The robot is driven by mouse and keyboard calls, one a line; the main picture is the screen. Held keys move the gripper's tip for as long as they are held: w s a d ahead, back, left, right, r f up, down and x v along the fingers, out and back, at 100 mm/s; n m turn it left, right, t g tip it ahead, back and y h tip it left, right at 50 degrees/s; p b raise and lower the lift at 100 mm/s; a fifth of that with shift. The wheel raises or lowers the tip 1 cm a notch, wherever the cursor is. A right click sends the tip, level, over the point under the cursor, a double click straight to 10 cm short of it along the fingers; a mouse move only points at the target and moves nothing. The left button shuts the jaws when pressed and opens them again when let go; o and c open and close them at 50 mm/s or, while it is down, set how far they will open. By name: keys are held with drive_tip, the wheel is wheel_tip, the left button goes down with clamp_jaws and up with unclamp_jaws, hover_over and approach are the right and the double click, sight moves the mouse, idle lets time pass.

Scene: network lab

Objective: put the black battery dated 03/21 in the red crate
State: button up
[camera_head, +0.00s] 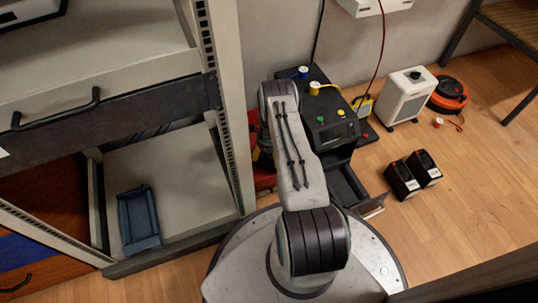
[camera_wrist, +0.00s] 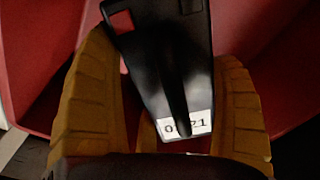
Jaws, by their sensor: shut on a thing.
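The black battery (camera_wrist: 160,65) fills the middle of the wrist view, between the brown fingers of my gripper (camera_wrist: 165,50), which is shut on it. Its white label reads 0, then a part hidden by a black ridge, then 21. The red crate (camera_wrist: 285,70) surrounds it in the wrist view. I cannot tell how far the battery is above the crate's floor. In the head view the red crate (camera_head: 265,181) shows only in part, behind my arm and next to the rack post. My gripper is hidden there.
Two black batteries with white labels (camera_head: 402,181) (camera_head: 425,168) stand on the floor at the right. A black machine (camera_head: 325,115) with coloured knobs stands right of the crate. A white heater (camera_head: 405,95) and an orange cable reel (camera_head: 450,93) are behind. A blue tray (camera_head: 139,219) lies in the left rack.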

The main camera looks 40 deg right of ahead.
drive_tip(key=shift+w+r, duration=0.1)
drive_tip(key=o, duration=1.1)
drive_tip(key=shift+c, duration=0.2)
wheel_tip(320, 180, up, 12)
drive_tip(key=p, duration=0.5)
